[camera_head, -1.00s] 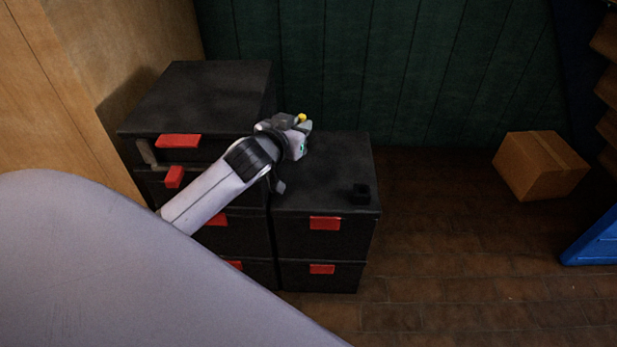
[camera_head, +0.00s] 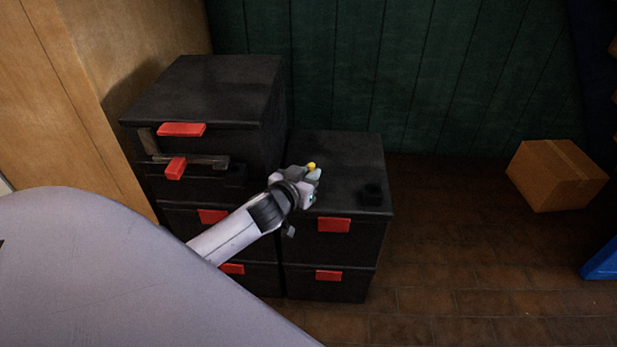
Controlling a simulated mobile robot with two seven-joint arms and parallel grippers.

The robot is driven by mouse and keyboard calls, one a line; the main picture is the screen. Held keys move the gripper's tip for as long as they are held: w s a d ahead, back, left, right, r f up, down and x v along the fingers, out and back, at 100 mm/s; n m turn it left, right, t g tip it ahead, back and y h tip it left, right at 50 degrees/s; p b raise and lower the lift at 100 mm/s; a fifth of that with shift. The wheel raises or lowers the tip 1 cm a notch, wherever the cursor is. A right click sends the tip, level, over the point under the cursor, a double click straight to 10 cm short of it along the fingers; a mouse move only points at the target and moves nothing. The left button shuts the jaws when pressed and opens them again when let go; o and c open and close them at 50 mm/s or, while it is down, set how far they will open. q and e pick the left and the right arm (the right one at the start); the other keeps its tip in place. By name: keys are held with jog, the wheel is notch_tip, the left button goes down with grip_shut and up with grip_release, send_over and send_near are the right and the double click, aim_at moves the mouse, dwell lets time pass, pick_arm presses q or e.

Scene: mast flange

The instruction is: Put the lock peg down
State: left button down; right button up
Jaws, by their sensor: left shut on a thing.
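The lock peg (camera_head: 311,165) shows only as a small yellow tip between the fingers of my left gripper (camera_head: 313,173). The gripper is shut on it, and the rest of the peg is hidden. The gripper is over the left part of the low black cabinet's top (camera_head: 346,163). I cannot tell whether the peg touches that top. My right gripper is not in view.
A small black block-like holder (camera_head: 372,194) stands on the low cabinet near its front right. A taller black cabinet (camera_head: 205,88) with red handles and a latch bar stands at left. A cardboard box (camera_head: 556,176) lies on the floor at right.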

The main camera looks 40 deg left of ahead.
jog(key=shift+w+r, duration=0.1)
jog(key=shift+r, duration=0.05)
pick_arm(q)
jog(key=shift+f, duration=0.1)
jog(key=c, duration=1.1)
grip_release()
